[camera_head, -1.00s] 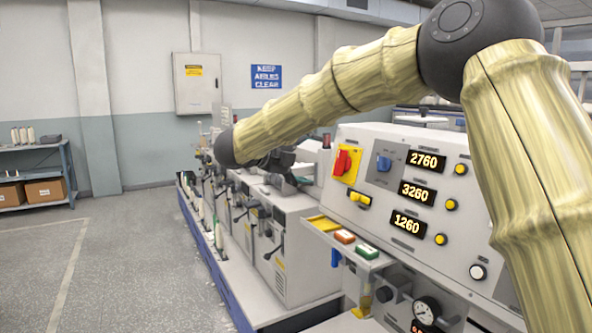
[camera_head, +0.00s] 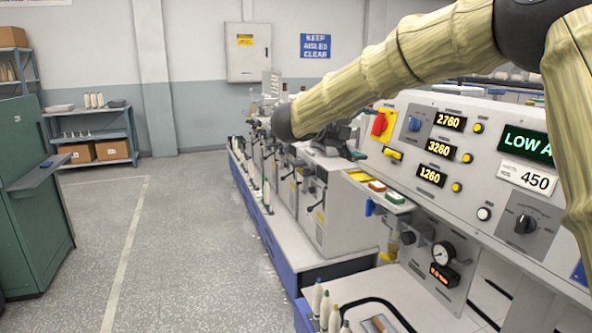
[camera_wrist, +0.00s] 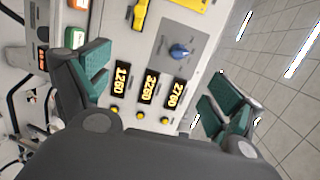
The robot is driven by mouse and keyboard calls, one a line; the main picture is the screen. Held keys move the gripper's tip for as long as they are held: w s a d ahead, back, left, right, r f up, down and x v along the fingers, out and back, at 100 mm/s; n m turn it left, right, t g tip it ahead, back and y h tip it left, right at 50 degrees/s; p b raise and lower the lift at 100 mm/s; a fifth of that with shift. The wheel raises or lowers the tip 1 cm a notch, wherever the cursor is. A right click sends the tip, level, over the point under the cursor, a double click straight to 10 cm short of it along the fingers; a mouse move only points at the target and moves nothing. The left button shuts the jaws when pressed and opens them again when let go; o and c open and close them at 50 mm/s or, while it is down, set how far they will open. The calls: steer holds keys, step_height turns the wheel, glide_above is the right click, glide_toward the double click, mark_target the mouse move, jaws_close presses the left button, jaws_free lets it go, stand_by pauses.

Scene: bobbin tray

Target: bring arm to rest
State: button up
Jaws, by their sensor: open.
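My arm, in a pale yellow ribbed cover with dark joints, reaches across the upper right of the head view. Beyond the fingers is the machine's control panel (camera_wrist: 150,55), turned sideways, with lit number displays. The same control panel (camera_head: 480,205) stands at the right in the head view.
A long row of spinning machines (camera_head: 335,210) runs away from the panel. Bobbins (camera_head: 325,305) stand upright at the bottom. A green cabinet (camera_head: 30,220) is at the left, and a shelf (camera_head: 130,132) with boxes is behind it. The grey floor (camera_head: 180,240) between them is clear.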

step_height(320, 180, down, 23)
steer(key=w+d+n+t+y, duration=0.1)
steer(key=w+n+t+y, duration=0.25)
steer(key=n, duration=0.55)
steer(key=s+f+n+y+p, duration=0.15)
steer(key=s+f+n, duration=0.4)
steer(key=f, duration=0.75)
steer(key=s+f+n+y+b, duration=0.1)
steer(key=s+f+n+y, duration=0.35)
steer(key=f, duration=0.85)
steer(key=s+d+f+n+g+y+p, duration=0.1)
steer(key=s+f+n+g, duration=0.2)
steer(key=s+f, duration=0.75)
steer(key=s+d+f+n+g+y, duration=0.15)
steer(key=s+f+n, duration=0.4)
steer(key=s, duration=0.85)
steer(key=s+f+n+g, duration=0.1)
steer(key=s+f+g, duration=0.2)
steer(key=s, duration=1)
steer(key=s+d+f+n+g+y, duration=0.1)
steer(key=s+f+g, duration=0.1)
steer(key=s, duration=1)
steer(key=shift+s+d+f+g+y, duration=0.3)
steer(key=shift+s+f+g, duration=0.1)
steer(key=shift+g, duration=0.5)
